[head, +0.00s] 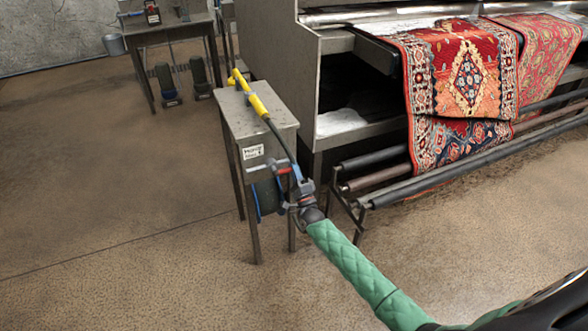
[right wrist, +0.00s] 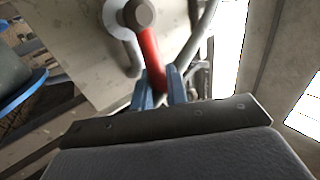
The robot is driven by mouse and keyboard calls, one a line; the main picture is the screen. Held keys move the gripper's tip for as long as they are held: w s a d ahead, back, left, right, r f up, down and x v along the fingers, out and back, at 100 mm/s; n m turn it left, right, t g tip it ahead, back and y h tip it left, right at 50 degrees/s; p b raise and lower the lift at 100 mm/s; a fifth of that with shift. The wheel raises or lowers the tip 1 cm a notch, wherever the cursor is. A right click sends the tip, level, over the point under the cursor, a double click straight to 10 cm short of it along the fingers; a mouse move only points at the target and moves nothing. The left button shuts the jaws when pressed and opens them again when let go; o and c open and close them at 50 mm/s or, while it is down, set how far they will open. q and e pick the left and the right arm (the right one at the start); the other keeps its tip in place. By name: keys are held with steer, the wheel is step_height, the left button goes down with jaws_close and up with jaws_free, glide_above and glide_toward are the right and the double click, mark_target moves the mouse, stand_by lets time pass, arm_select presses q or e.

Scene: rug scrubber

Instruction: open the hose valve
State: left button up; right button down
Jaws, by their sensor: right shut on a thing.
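The hose valve has a red lever handle (right wrist: 150,48) fixed under a grey round bolt (right wrist: 138,13) on the metal stand's side. In the right wrist view the lever slants down to the right from the bolt. My right gripper (right wrist: 160,88) is shut on its lower end, with a blue finger on each side. In the head view the right gripper (head: 284,172) is at the stand's right side, and only a bit of red shows between the fingers. My left gripper is not in view.
The metal stand (head: 262,115) holds a yellow spray wand (head: 257,104) on top and a blue-rimmed hose reel (head: 267,196) below. The rug machine with rollers (head: 400,186) and red rugs (head: 470,75) stands close on the right. Open floor (head: 110,190) lies to the left.

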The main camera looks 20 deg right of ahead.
steer(key=shift+d+f, duration=0.1)
steer(key=c, duration=1.5)
jaws_free()
steer(key=shift+s, duration=0.1)
